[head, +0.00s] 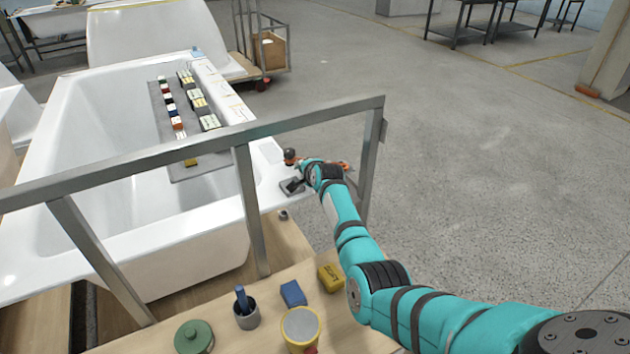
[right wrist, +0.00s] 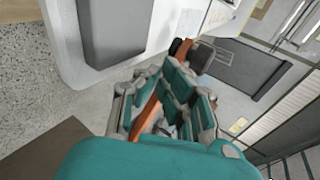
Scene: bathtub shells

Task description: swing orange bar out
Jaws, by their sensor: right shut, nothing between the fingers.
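The orange bar (head: 345,166) shows as a small piece beside my right wrist at the tub's near right corner; my arm hides much of it. In the right wrist view the orange bar (right wrist: 148,112) appears in parts, running slantwise past my fingers, with another orange part near a dark knob. My right gripper (head: 305,172) is at the bar, close above the tub rim; its fingers (right wrist: 170,95) are shut with nothing held. Whether they touch the bar I cannot tell. A dark round knob (head: 290,155) stands beside the gripper. My left gripper is out of view.
The white bathtub (head: 65,115) carries a grey mat (head: 160,105) with several small blocks. A metal rail (head: 150,157) crosses in front. A wooden bench (head: 265,315) holds a green lid, cup, blue block, yellow block and tin. Open floor (head: 480,170) lies to the right.

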